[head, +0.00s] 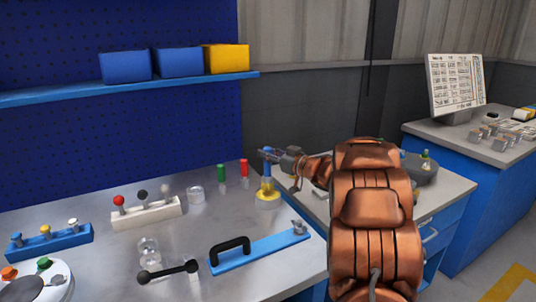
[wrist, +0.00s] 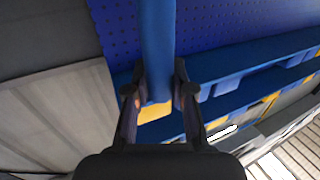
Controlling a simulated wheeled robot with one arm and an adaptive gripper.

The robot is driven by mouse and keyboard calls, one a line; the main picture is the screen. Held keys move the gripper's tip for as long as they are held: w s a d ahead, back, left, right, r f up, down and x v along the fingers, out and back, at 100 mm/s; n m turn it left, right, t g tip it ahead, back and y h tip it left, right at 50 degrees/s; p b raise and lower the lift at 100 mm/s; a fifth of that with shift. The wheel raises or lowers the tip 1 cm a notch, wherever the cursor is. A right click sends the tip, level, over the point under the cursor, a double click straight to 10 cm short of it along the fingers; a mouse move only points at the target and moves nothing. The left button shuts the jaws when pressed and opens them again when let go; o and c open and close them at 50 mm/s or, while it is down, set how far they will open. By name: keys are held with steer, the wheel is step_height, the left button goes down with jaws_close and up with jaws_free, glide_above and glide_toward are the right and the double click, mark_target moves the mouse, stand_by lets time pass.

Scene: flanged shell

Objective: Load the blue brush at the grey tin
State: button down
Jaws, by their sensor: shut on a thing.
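The blue brush (head: 267,168) is upright on the far right part of the metal bench, its lower end at a yellow round base (head: 268,194). I cannot tell whether its tip touches or sits inside that base. My gripper (head: 268,155) is shut on the brush's blue handle from the right. In the wrist view the blue handle (wrist: 157,45) runs between the two fingers (wrist: 158,95), and its bristle end is not clear. A dark grey round container (head: 422,172) stands right of my arm; I cannot tell whether it is the grey tin.
Green (head: 221,173) and red (head: 243,167) handled tools stand left of the brush. A clear jar (head: 195,195), a white knob rack (head: 146,213) and a blue bar with a black handle (head: 262,250) are nearby. My arm hides part of the right bench.

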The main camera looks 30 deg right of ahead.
steer(key=shift+r+p, duration=1.95)
steer(key=shift+r, duration=0.25)
